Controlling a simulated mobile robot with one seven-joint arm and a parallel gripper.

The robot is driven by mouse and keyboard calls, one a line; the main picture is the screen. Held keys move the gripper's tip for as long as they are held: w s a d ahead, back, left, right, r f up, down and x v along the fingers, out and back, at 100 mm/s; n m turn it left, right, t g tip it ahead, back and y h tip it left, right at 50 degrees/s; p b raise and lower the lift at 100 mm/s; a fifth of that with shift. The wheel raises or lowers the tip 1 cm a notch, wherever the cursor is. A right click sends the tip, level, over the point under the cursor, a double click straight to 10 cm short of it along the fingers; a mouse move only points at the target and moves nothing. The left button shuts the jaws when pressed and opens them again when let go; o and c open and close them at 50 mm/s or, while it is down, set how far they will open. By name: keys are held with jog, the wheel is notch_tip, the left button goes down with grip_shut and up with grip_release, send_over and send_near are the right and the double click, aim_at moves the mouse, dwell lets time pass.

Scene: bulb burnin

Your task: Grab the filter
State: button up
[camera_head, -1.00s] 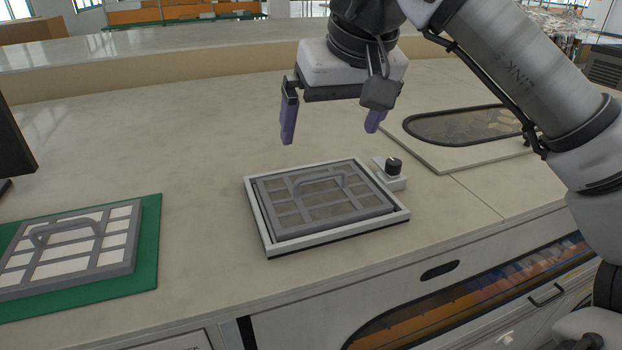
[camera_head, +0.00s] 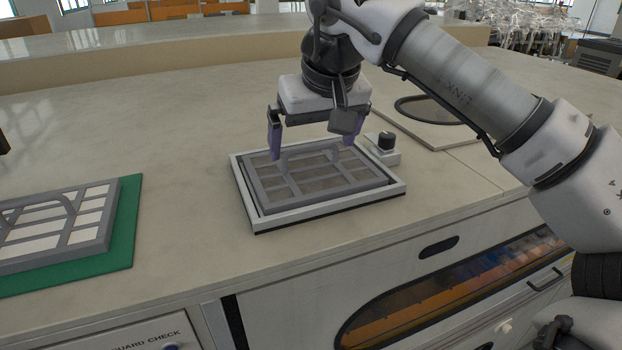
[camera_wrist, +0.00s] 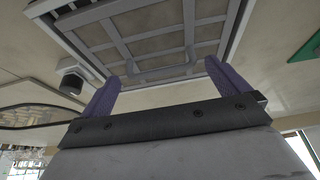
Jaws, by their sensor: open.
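A grey filter (camera_head: 315,181) with a barred grid and a raised handle (camera_head: 309,150) sits inside a light frame (camera_head: 250,216) on the counter. A second filter (camera_head: 60,226), with white panels and a grey handle, lies on a green mat (camera_head: 125,232) at the left. My gripper (camera_head: 305,148) is open and empty, with its purple fingers on either side of the framed filter's handle. In the wrist view, the filter (camera_wrist: 150,30) and its handle (camera_wrist: 160,70) show just beyond the open fingers (camera_wrist: 160,85). I cannot tell whether either finger touches anything.
A black knob (camera_head: 386,141) on a small block stands beside the frame's right back corner. A panel with a dark oval window (camera_head: 430,110) lies farther right. The counter between the mat and the frame is clear.

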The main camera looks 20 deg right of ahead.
aim_at(311, 161)
jog(key=shift+b+x, duration=0.45)
jog(key=shift+x, duration=0.8)
jog(key=shift+r, duration=0.1)
jog(key=shift+s, duration=0.1)
jog(key=shift+c, duration=0.3)
jog(key=c, duration=0.8)
jog(key=shift+o, duration=0.2)
